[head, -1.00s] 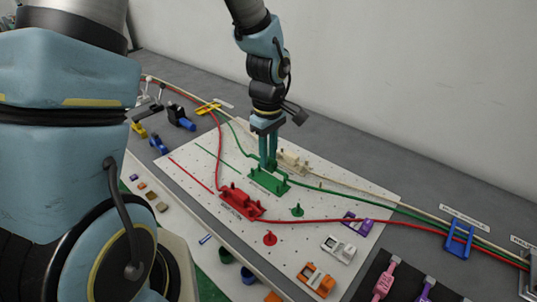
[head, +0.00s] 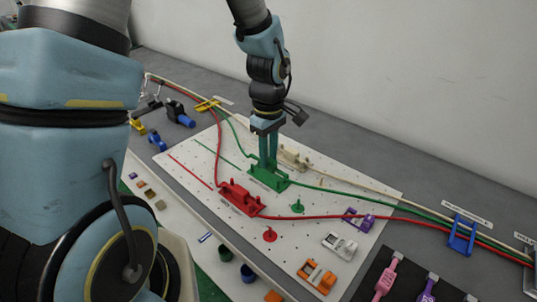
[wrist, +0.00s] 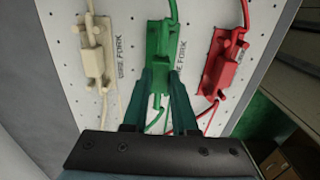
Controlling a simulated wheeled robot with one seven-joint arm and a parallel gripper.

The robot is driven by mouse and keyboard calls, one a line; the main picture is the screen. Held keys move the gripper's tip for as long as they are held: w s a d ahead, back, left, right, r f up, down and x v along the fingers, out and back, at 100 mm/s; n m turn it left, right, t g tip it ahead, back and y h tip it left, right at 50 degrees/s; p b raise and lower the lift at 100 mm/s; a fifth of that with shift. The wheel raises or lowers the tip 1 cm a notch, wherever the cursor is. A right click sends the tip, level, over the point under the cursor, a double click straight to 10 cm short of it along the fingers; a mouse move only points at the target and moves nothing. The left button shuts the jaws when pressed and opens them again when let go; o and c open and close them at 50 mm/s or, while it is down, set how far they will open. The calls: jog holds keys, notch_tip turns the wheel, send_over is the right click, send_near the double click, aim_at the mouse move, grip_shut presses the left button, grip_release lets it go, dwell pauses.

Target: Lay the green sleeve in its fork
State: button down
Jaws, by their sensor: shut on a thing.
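The green fork (head: 270,182) is fixed to the white pegboard, between the cream and red forks. The green cable (head: 340,192) runs through it and off to the right. My gripper (head: 268,164) points down at the green fork, its fingers shut on the green sleeve. In the wrist view my gripper (wrist: 162,82) has one finger on each side of a green piece at the near end of the green fork (wrist: 160,42).
The red fork (head: 240,199) and the cream fork (head: 293,158) stand close on either side, each with its own cable. A green peg (head: 298,206) and a red peg (head: 270,235) stand on the pegboard (head: 205,165). A blue cable bracket (head: 461,236) is at the right.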

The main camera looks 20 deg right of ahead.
jog(key=shift+f, duration=0.15)
jog(key=shift+f+b, duration=0.6)
jog(key=shift+f, duration=0.2)
dwell(0.5)
jog(key=shift+f+b, duration=0.35)
jog(key=shift+b, duration=0.1)
jog(key=shift+c, duration=0.7)
grip_release()
